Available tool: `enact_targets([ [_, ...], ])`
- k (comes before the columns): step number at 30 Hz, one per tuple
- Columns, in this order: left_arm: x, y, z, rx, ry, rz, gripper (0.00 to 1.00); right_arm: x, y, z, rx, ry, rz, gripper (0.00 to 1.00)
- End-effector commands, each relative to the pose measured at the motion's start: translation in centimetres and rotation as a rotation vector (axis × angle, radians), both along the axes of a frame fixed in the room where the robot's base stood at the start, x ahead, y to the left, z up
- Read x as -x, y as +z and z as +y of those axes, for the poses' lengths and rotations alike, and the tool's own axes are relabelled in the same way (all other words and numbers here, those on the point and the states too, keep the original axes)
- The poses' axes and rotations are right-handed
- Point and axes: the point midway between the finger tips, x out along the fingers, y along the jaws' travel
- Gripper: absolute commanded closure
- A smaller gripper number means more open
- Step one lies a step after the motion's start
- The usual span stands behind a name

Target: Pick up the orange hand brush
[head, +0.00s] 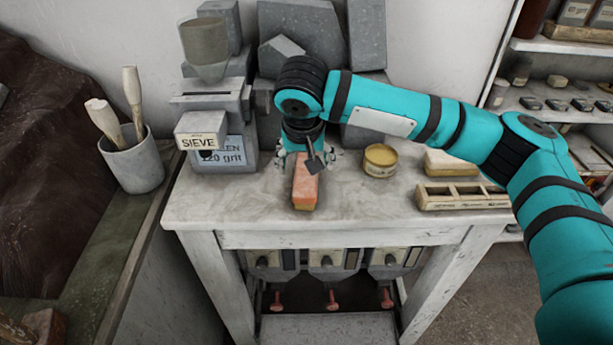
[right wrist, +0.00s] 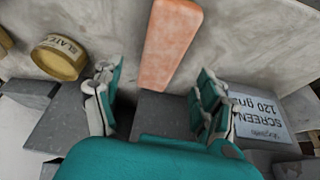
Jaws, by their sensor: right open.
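The orange hand brush (head: 304,190) lies on the white worktable (head: 240,203), a long orange block pointing toward the front edge. In the right wrist view the brush (right wrist: 170,42) is beyond the fingertips, lined up with the gap between them. My right gripper (head: 309,155) is at the brush's far end, open and empty. In the right wrist view its two fingers (right wrist: 155,85) are spread wide, with none touching the brush there. Part of the brush's far end is hidden by the gripper in the head view. My left gripper is out of view.
A grey sieve machine (head: 215,120) stands left of the gripper. Grey slabs (head: 300,32) lean behind. A round yellow tin (head: 380,161), a pale block (head: 449,163) and a wooden tray (head: 463,197) stand to the right. The table is clear around the brush's near end.

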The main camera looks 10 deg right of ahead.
Motion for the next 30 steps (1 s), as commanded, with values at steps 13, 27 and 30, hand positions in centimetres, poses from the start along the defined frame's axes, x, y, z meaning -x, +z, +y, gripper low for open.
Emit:
enact_targets([
  [13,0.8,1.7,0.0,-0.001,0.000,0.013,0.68,-1.2,-4.7,-0.5,0.001,0.001,0.000,0.25],
  [27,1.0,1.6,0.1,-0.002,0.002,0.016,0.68,-1.5,-5.3,-0.5,0.000,0.001,-0.001,0.46],
  [30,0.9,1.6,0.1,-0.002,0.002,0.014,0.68,-1.4,-5.3,-0.5,0.000,0.001,-0.001,0.59],
])
